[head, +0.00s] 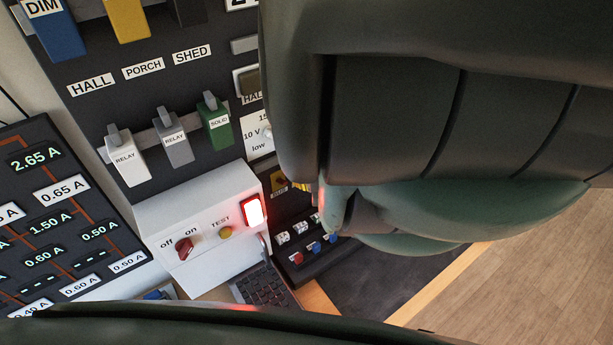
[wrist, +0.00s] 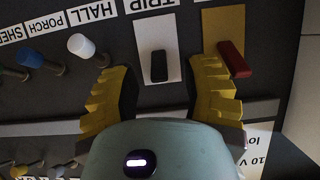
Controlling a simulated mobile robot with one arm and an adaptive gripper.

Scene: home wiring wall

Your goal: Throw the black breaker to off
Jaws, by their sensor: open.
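In the wrist view a small black switch piece (wrist: 159,66), which looks like the black breaker, stands on a white plate (wrist: 145,28) under a partly cut-off label reading TRIP. My gripper (wrist: 160,78) is open, with one yellow ribbed finger on each side of the black piece. Both fingers look apart from it, and nothing is held. The depth between fingertips and panel is hard to tell. In the head view my arm covers the right side, and I cannot make out the fingertips or this breaker there.
A red lever (wrist: 232,60) on a yellow plate is close to the right finger. White (wrist: 82,46) and blue knobs are left of the left finger. In the head view, a white box (head: 200,225) with a red switch (head: 184,248) and lit red button (head: 253,210) protrudes below the relays.

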